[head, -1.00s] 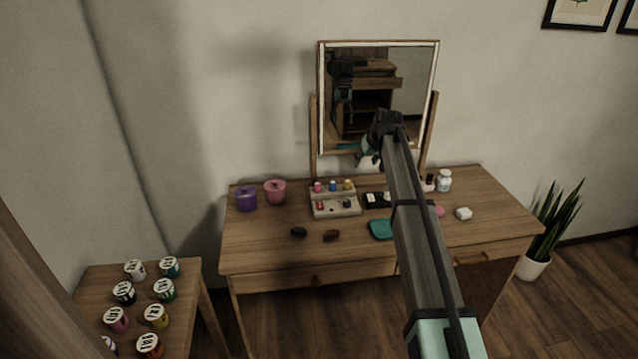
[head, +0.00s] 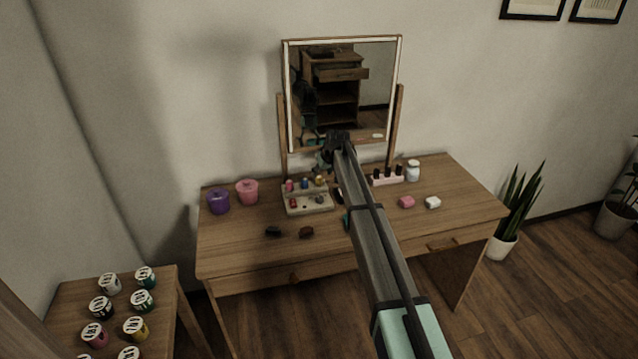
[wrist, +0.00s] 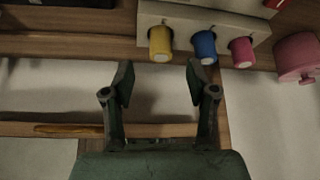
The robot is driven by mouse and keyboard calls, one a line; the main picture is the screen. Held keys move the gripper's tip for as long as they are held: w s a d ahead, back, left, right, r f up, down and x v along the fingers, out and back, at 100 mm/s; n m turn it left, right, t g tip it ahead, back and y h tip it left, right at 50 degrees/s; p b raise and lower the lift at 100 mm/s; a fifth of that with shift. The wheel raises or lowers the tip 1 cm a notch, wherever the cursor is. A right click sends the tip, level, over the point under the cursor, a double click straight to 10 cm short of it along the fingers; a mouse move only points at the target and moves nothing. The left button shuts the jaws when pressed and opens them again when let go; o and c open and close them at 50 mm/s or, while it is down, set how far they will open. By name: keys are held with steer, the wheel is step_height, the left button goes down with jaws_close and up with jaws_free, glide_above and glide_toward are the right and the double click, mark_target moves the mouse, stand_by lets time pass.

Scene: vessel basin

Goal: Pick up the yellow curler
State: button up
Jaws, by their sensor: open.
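The yellow curler (head: 320,181) stands in the back row of a pale stepped holder (head: 309,210) on the dressing table. In the wrist view, the yellow curler (wrist: 160,44) shows near the top, beside a blue curler (wrist: 204,47) and a pink curler (wrist: 242,52) in the same row. My gripper (head: 327,166) is above the holder's back right, in front of the mirror. In the wrist view, my open gripper (wrist: 159,82) has its empty fingers apart, and the yellow curler is beyond the tips, roughly centred between them. No contact is visible.
The mirror (head: 342,95) stands close behind the holder. A pink pot (head: 247,192) and a purple pot (head: 219,202) are to the left. A pink rack of dark bottles (head: 387,178) is to the right. The table's front is mostly clear.

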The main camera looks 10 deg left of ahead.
mark_target(319, 177)
steer(key=shift+p+x, duration=1.1)
steer(key=shift+x, duration=1.55)
steer(key=shift+a, duration=0.1)
jaws_close()
